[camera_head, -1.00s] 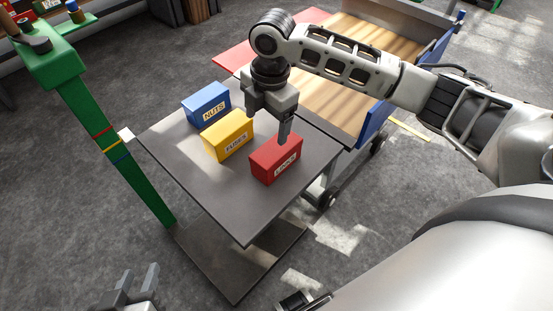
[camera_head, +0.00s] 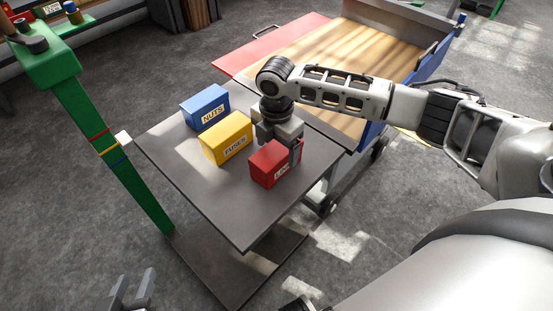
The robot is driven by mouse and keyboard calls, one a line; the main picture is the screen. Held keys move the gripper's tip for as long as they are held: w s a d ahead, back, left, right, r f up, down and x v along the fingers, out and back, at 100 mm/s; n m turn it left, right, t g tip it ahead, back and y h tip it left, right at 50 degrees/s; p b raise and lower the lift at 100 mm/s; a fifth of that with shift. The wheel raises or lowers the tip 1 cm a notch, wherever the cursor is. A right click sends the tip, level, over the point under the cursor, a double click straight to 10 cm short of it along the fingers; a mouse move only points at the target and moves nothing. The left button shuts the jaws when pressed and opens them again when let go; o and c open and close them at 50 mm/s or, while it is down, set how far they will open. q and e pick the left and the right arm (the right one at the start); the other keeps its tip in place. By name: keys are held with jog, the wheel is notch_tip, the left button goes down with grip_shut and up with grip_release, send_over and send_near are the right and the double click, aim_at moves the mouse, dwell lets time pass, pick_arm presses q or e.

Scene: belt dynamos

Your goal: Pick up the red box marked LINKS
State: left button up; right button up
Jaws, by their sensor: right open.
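The red box (camera_head: 265,165) marked LINKS sits on the dark grey table top (camera_head: 210,200), near its right side. My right gripper (camera_head: 283,148) points down at the red box from above. It is open, with one finger in front of the box's right part, covering some of the label. Its other finger is hidden, and I cannot tell whether the fingers touch the box. My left gripper (camera_head: 132,290) shows at the bottom left edge, low, open and empty, far from the box.
A yellow box (camera_head: 225,138) marked FUSES stands left of the red box, close to the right gripper. A blue box (camera_head: 205,107) marked NUTS is further left. A green post (camera_head: 115,155) stands left of the table. A wood-bedded cart (camera_head: 330,55) stands behind. The table's front is clear.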

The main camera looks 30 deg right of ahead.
aim_at(276, 149)
notch_tip(276, 149, down, 4)
jog(key=shift+r, duration=0.1)
jog(key=c, duration=1.5)
jog(key=shift+w+r, duration=0.1)
jog(key=shift+r, duration=0.1)
